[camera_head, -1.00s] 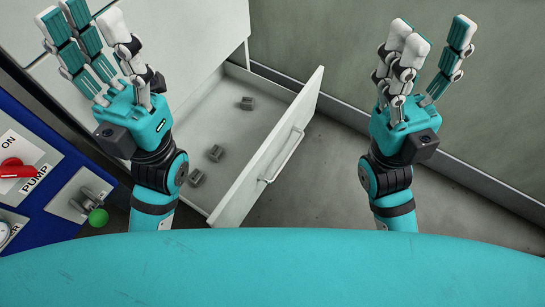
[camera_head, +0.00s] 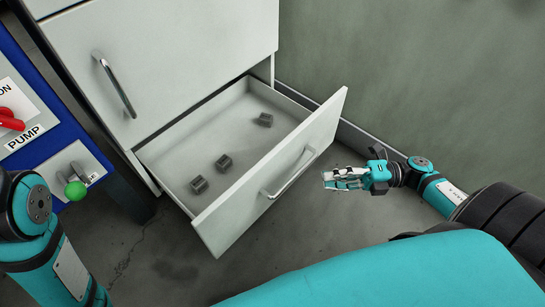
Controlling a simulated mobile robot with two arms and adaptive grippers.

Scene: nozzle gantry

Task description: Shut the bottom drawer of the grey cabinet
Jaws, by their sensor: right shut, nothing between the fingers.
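The grey cabinet (camera_head: 190,50) stands at the upper left of the head view. Its bottom drawer (camera_head: 322,122) is pulled out, with a metal bar handle (camera_head: 289,173) on its front. Several small dark grey parts, one of them a small block (camera_head: 224,162), lie inside the drawer. My right gripper (camera_head: 326,180) is shut and empty, low to the right of the drawer handle, with a gap between it and the drawer front. My left arm shows at the lower left, but its gripper is outside the view.
A blue panel (camera_head: 45,150) with a red knob (camera_head: 10,119) and a green ball-ended lever (camera_head: 75,190) stands at the left edge. A grey-green wall (camera_head: 420,70) runs behind on the right. The floor (camera_head: 150,255) before the drawer looks clear.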

